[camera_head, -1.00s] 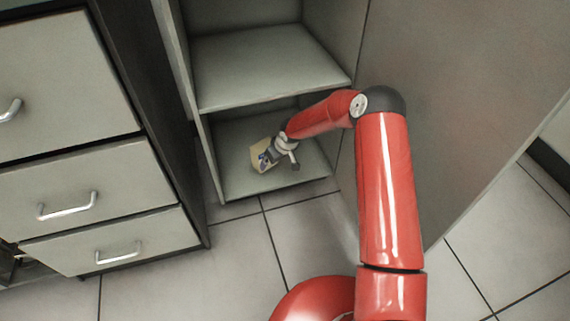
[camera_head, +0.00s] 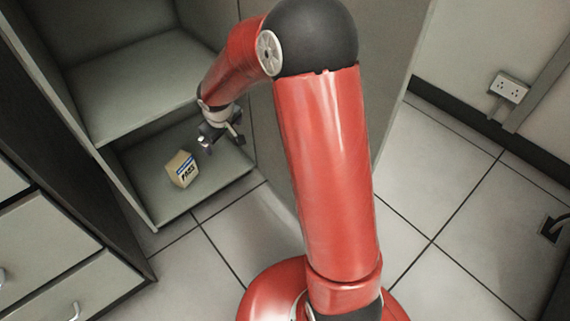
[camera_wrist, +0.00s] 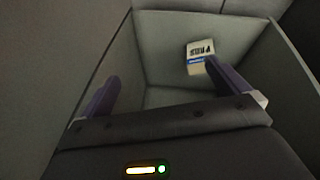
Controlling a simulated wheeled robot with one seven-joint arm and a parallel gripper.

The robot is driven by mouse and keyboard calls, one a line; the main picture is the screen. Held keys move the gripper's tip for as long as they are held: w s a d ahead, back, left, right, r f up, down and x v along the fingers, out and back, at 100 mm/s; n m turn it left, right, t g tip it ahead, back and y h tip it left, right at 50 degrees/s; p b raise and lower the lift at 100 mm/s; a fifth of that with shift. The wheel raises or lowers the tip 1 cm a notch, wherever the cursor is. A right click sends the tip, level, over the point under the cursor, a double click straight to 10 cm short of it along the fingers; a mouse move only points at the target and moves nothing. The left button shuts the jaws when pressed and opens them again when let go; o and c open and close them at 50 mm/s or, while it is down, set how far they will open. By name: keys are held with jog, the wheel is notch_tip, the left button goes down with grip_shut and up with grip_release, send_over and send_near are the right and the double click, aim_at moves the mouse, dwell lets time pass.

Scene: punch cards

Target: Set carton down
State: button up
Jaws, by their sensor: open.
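The carton (camera_head: 182,170) is a small cream box with a blue band and dark lettering. It stands on the bottom shelf (camera_head: 212,180) of the open cabinet, toward the left in the head view. In the wrist view the carton (camera_wrist: 199,54) shows beyond the right fingertip, which overlaps its lower edge in the picture. My gripper (camera_head: 207,145) is open and empty, to the right of the carton and apart from it. Both fingers also show spread wide in the wrist view (camera_wrist: 160,88).
A middle shelf (camera_head: 140,90) lies above the bottom compartment. The cabinet's tall side panel stands right of my gripper. A drawer unit (camera_head: 50,255) stands at the left. Tiled floor (camera_head: 425,210) is clear at the right, with a wall outlet (camera_head: 509,87) beyond.

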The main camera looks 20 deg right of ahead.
jog(key=s+d+r+m, duration=0.1)
jog(key=s+d+r, duration=0.2)
jog(key=s+r, duration=0.45)
jog(key=s+r+m, duration=0.1)
jog(key=s+r, duration=0.2)
jog(key=s, duration=0.4)
jog(key=s+d+r+m, duration=0.1)
jog(key=s+r+m, duration=0.1)
jog(key=s, duration=0.6)
jog(key=s+d+r+m+t, duration=0.1)
jog(key=s+r, duration=0.4)
jog(key=s, duration=0.3)
jog(key=shift+d+m, duration=0.25)
jog(key=shift+m, duration=0.15)
